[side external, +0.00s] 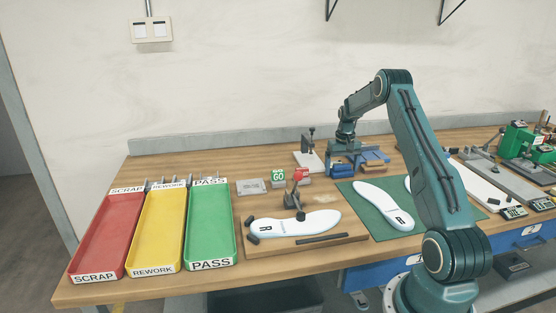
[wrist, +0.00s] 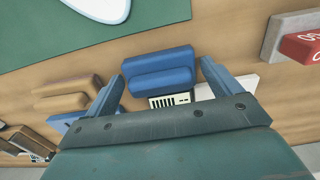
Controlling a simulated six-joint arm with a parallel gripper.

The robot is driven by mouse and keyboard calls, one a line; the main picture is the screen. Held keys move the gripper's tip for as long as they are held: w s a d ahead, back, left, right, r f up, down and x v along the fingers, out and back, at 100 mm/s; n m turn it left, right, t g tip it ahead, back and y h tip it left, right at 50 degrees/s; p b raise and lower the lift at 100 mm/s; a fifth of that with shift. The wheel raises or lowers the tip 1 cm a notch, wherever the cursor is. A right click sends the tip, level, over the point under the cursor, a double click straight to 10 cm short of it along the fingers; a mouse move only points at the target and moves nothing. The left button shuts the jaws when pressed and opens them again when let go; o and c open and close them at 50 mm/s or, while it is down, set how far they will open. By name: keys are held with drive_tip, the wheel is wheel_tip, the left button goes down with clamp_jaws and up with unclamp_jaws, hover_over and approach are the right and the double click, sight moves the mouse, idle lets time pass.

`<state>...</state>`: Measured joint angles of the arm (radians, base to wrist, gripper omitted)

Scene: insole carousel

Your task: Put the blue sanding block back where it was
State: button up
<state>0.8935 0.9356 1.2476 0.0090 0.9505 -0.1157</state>
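The blue sanding block (wrist: 160,72) lies on the wooden bench near the green mat in the wrist view. In the side view a blue block (side external: 343,171) shows just below my gripper (side external: 345,158). In the wrist view my gripper (wrist: 163,74) has its two fingers spread wide, one toward each end of the block. A small gap shows at the right finger; the left fingertip looks close to the block's end, and I cannot tell if it touches. The spot where the block was earlier is not shown.
A tan block (wrist: 62,103) lies left of the blue one. The green mat (side external: 361,220) with white insoles is in front. A red gauge block (wrist: 302,46) stands to the right in the wrist view. Red, yellow and green trays (side external: 232,222) stand at the bench's left.

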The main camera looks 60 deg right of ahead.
sight(342, 165)
drive_tip(key=shift+o, duration=0.6)
drive_tip(key=shift+r, duration=0.15)
wheel_tip(342, 165, up, 12)
idle(0.4)
idle(0.4)
